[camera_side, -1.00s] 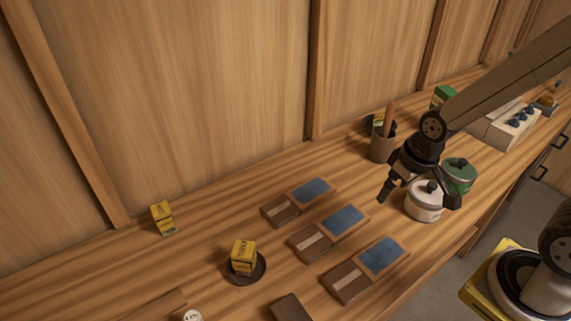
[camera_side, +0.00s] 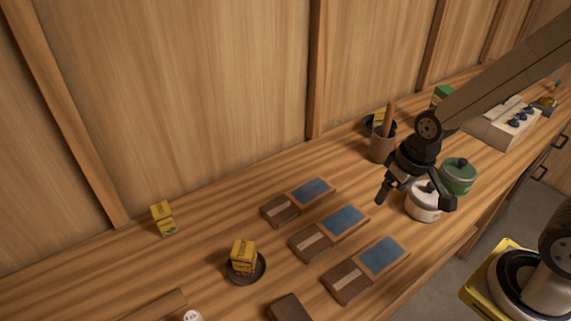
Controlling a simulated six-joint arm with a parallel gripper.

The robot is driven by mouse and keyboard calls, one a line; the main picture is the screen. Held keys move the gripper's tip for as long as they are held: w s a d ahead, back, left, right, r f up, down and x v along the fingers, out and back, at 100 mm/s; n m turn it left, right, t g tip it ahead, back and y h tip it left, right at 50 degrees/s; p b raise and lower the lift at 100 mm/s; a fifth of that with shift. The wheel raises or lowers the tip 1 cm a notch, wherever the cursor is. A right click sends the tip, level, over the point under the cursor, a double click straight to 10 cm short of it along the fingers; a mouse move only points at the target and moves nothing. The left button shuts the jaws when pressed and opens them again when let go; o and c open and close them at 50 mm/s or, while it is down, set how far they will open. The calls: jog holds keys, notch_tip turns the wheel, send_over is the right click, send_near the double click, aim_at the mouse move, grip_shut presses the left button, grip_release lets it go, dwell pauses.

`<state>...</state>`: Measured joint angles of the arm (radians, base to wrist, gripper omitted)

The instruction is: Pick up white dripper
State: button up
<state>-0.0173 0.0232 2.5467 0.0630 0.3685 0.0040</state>
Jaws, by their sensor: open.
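A white lidded pot (camera_side: 423,213) with a dark knob stands on the wooden counter at right of centre, and it is the white thing nearest my gripper. My gripper (camera_side: 414,199) is open and points down around the top of this pot in the picture. One finger shows left of the pot and the other crosses its upper right side. I cannot tell whether the fingers touch it, or their exact height. A small white round thing (camera_side: 192,316) is cut off at the bottom edge. I cannot tell which white thing is the dripper.
A green lidded pot (camera_side: 458,175) stands close behind right. A brown cup (camera_side: 381,149) with a wooden handle is behind left. Several brown-and-blue boxes (camera_side: 343,218) lie to the left. A yellow box (camera_side: 243,254) sits on a dark saucer (camera_side: 246,279).

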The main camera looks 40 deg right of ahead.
jog(key=a+f+m+g+y, duration=0.3)
jog(key=a+m, duration=0.1)
jog(key=a, duration=0.5)
jog(key=m+y, duration=0.8)
jog(key=m, duration=0.2)
send_near(192, 315)
jog(key=shift+g, duration=0.3)
jog(key=s+d+f, duration=0.1)
jog(key=s+d, duration=0.2)
jog(key=s+d+f, duration=0.1)
jog(key=d, duration=0.1)
jog(key=shift+s+f, duration=0.35)
jog(key=shift+s, duration=0.05)
jog(key=a+m+t, duration=0.1)
jog(key=a, duration=0.1)
jog(key=w+a+f+m+t+y, duration=0.1)
jog(key=a+m, duration=0.1)
jog(key=w+a+f+m, duration=0.1)
jog(key=shift+a+m+t+y, duration=0.3)
jog(key=shift+a+t+y, duration=0.1)
jog(key=shift+w+a+f+m+t, duration=0.3)
jog(key=shift+a+m+t, duration=0.1)
jog(key=shift+m, duration=0.1)
jog(key=shift+a, duration=0.1)
jog(key=shift+x, duration=1.2)
